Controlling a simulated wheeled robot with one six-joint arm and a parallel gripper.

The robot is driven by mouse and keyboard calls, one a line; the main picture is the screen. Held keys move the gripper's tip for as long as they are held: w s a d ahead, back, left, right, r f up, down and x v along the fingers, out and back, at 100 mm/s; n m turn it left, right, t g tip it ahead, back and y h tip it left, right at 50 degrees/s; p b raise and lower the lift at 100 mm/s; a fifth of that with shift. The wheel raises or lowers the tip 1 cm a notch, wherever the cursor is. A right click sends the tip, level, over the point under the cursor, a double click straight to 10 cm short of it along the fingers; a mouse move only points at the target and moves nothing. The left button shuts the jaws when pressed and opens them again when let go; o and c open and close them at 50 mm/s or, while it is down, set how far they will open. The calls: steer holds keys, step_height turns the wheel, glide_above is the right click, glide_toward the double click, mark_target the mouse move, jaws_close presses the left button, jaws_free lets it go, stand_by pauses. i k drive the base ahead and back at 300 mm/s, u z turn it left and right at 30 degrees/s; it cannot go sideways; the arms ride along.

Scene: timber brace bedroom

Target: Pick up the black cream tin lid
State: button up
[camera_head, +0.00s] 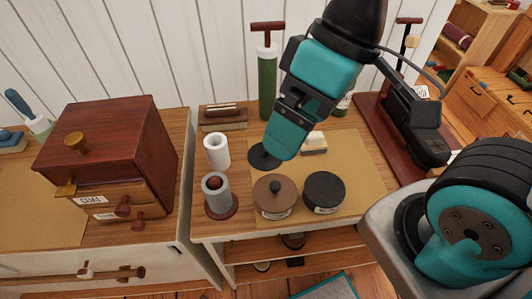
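A flat black disc (262,160), which looks like a tin lid, lies near the back left of the tan mat. A round black tin (324,188) with a pale label on its side stands at the mat's front; whether its top is a separate lid cannot be told. A brown round tin (273,197) with a dark knob stands just left of it. My gripper (281,149) reaches down from the upper right, its teal end overlapping the disc's right side in the picture. Its fingers are not clearly seen, and contact with the disc cannot be told.
A white cylinder (217,151) and a grey cylinder (217,196) on a red-brown base stand left of the disc. A small pale-topped block (314,142) lies right of my gripper. A green tool (267,85) stands behind. The mat's right part (358,160) is clear.

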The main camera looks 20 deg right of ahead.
mark_target(260, 160)
steer(key=k, duration=1.3)
steer(key=u, duration=0.8)
steer(key=i, duration=1.4)
steer(key=z, duration=0.75)
